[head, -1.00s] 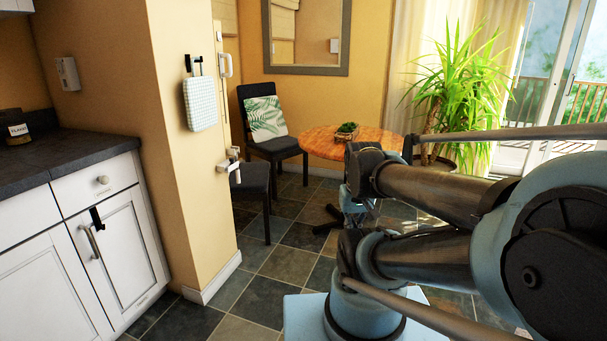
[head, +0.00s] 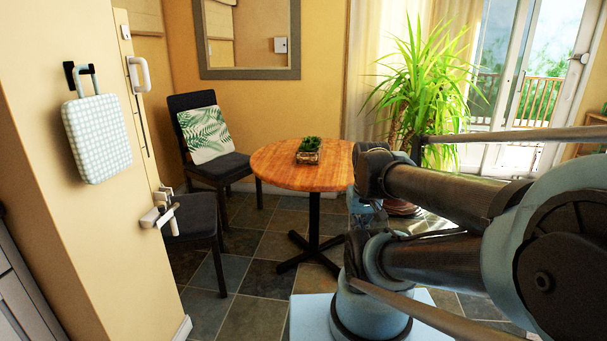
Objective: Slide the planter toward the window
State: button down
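The window is the tall glass door (head: 515,90) at the upper right, beyond the table. A large leafy potted plant (head: 425,95) stands on the floor between the table and the glass; its pot is mostly hidden behind my arm. My folded arm fills the right foreground and is well short of the planter. I cannot make out my gripper's fingers.
A dark chair (head: 195,110) with a leaf-pattern cushion stands behind the table, and a second chair (head: 192,222) is at its left. Open tiled floor (head: 245,290) lies ahead.

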aim_at(309, 152)
jog(key=z, duration=0.4)
jog(key=i, duration=1.5)
jog(key=z, duration=0.45)
